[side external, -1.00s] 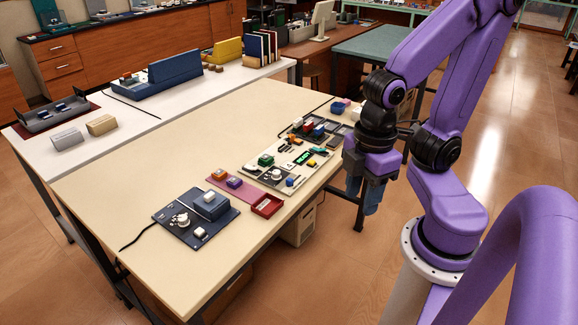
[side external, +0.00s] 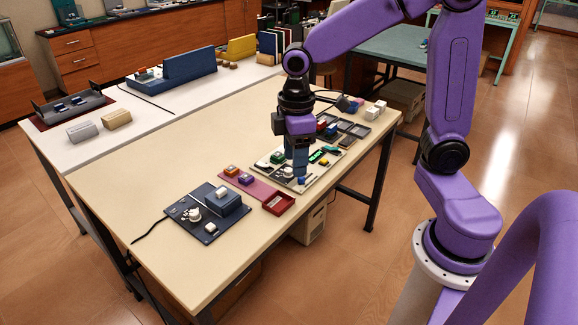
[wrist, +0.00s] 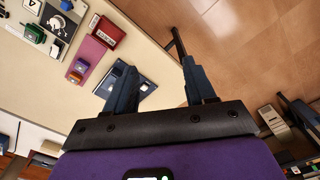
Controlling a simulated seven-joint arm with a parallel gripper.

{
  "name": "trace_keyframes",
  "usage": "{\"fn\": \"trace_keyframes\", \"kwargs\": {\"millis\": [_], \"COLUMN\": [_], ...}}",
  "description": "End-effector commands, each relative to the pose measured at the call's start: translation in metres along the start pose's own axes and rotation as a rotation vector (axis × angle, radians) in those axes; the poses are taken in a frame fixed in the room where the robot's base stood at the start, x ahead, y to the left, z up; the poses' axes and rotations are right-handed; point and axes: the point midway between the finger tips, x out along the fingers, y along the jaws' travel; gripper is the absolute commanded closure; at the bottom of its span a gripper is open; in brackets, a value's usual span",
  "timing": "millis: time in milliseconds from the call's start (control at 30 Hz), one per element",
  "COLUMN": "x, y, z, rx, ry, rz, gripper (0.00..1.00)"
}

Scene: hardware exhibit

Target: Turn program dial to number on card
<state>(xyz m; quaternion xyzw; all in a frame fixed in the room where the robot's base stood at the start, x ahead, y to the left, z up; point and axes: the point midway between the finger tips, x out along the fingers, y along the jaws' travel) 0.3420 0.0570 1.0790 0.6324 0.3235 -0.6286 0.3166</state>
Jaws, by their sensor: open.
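A pale panel (side external: 285,186) on the table carries a round white dial (side external: 287,172), several small coloured blocks and a green strip. In the wrist view the white dial (wrist: 59,23) is at the top left, near a small white card (wrist: 31,6) with a dark mark I cannot read. A dark blue board (side external: 177,214) nearer the table's front has another whitish dial (side external: 194,214). My gripper (side external: 301,178) points down over the pale panel and hides part of it. In the wrist view its fingers (wrist: 158,84) are wide apart with nothing held between them.
Between the two boards lies a pink mat (side external: 258,191) with an orange and a purple block, and a red tray (side external: 278,203) beside it. Dark trays and small blocks stand beyond my gripper.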

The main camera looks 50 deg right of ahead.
Motion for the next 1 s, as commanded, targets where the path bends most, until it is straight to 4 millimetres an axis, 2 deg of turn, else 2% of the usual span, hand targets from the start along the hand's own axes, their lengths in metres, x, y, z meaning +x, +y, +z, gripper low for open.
{"fn": "trace_keyframes", "kwargs": {"millis": [33,133,267,400,533,600,700,867,1000], "x": [0.003,0.008,0.017,0.03,0.042,0.047,0.051,0.057,0.071], "y": [0.023,0.066,0.123,0.185,0.23,0.247,0.262,0.27,0.269], "z": [-0.005,-0.011,-0.007,0.01,0.033,0.044,0.055,0.062,0.062], "rx": [0.026,0.059,0.101,0.145,0.179,0.19,0.201,0.206,0.205], "ry": [-0.004,-0.007,-0.009,-0.009,-0.008,-0.008,-0.006,-0.006,-0.007], "rz": [-0.002,-0.006,-0.011,-0.016,-0.021,-0.023,-0.025,-0.026,-0.027], "gripper": [0.45,0.45,0.45,0.45,0.45,0.45,0.45,0.45,0.45]}}
